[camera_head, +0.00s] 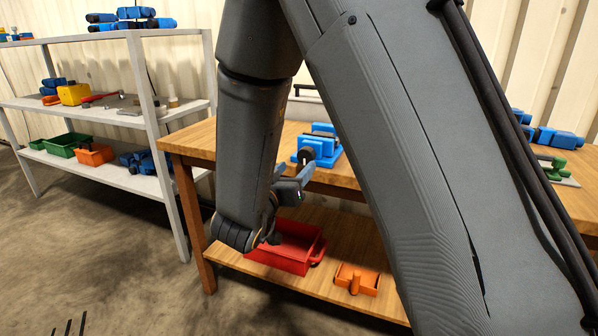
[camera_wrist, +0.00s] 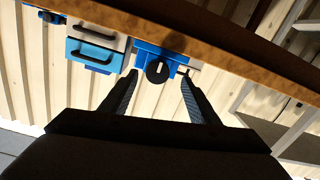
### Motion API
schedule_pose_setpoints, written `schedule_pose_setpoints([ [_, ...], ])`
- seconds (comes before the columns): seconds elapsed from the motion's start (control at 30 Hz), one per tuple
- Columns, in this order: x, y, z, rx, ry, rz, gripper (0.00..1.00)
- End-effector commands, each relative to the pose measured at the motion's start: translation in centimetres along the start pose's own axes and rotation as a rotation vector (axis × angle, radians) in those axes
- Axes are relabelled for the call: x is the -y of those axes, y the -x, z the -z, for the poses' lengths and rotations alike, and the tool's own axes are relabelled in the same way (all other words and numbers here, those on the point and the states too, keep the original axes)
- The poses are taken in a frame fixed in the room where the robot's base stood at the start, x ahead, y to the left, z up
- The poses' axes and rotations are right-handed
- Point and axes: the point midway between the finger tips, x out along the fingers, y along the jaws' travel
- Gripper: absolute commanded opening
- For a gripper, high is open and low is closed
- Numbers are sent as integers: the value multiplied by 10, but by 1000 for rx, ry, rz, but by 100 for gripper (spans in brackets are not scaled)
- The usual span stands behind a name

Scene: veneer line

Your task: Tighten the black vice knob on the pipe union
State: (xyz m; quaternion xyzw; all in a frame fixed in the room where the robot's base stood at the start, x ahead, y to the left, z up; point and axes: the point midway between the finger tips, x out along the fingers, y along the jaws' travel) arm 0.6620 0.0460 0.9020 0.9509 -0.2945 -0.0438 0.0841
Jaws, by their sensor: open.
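A blue vice (camera_head: 322,141) stands on the wooden workbench near its front edge. Its round black knob (camera_head: 306,155) faces my gripper (camera_head: 292,178), which is just in front and slightly below. In the wrist view, which looks tilted and upside down, the knob (camera_wrist: 157,72) with a pale bar across it appears between the fingertips of my open gripper (camera_wrist: 160,78). The fingers appear apart from the knob, but the depth gap is hard to judge. The blue vice body (camera_wrist: 148,50) lies behind it. I cannot make out a pipe union.
The workbench edge (camera_wrist: 215,50) runs close to the vice. A blue case with handles (camera_wrist: 95,55) is beside the vice. A grey shelf rack (camera_head: 148,110) stands left, with open floor before it.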

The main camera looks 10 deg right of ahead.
Motion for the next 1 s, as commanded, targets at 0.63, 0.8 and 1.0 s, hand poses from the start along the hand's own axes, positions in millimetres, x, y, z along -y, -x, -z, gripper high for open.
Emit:
schedule_pose_setpoints([
  [0.63, -4, -66, 4, -28, 10, -32, 55],
  [0.8, -4, -75, 4, -29, 11, -31, 55],
  [1.0, -4, -75, 4, -28, 10, -31, 55],
])
